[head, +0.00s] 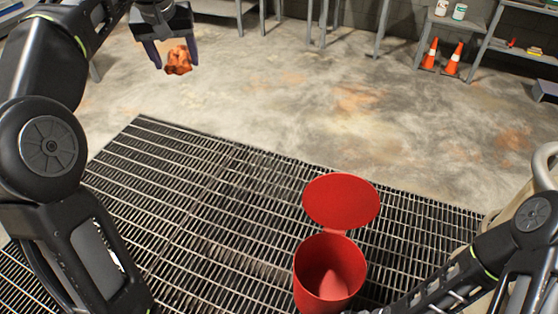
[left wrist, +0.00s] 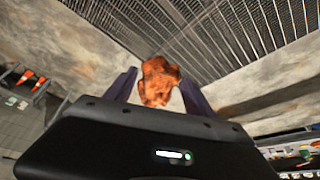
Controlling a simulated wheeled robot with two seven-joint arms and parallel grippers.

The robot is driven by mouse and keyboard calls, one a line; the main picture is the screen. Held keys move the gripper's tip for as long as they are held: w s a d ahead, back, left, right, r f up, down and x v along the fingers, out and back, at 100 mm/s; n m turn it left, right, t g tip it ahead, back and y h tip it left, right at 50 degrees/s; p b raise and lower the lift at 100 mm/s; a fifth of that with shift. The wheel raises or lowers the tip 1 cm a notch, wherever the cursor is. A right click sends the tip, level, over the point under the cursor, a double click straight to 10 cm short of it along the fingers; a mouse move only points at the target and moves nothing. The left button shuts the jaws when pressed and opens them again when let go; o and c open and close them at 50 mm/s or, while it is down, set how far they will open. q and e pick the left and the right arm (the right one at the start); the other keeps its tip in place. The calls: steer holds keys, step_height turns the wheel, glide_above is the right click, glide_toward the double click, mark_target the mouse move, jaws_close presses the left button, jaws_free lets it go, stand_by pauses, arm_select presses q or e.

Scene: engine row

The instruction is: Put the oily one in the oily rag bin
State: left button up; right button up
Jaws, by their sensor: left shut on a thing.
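An orange-brown crumpled rag (head: 178,60) with darker blotches is held between the fingers of my left gripper (head: 172,56), high at the upper left of the head view. The rag also shows in the left wrist view (left wrist: 158,82), between the two dark fingers. A red bin (head: 328,270) stands on the floor grating at the lower middle of the head view. Its round lid (head: 341,201) is swung up and open, and the inside looks empty. The left gripper is well apart from the bin, up and to the left. My right gripper is not visible; only part of the right arm shows.
Metal grating (head: 190,190) covers the near floor, with stained concrete (head: 300,90) beyond. Two orange cones (head: 453,60) stand on a low shelf at the back right, with white tubs (head: 459,11) above. A beige rounded object (head: 530,195) is at the right edge.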

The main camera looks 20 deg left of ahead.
arm_select(q)
steer(key=w+d+f+m+h, duration=0.1)
steer(key=d+f, duration=0.5)
steer(key=f, duration=0.2)
steer(key=w+d+f+m, duration=0.2)
steer(key=d+f, duration=0.3)
steer(key=f, duration=0.3)
steer(key=s+d+f+m+h, duration=0.1)
steer(key=s+d+f, duration=0.4)
steer(key=d+f, duration=0.5)
steer(key=shift+s+d+f+m, duration=0.15)
steer(key=shift+d+f+m, duration=0.1)
steer(key=shift+f+m, duration=0.3)
steer(key=shift+r, duration=0.1)
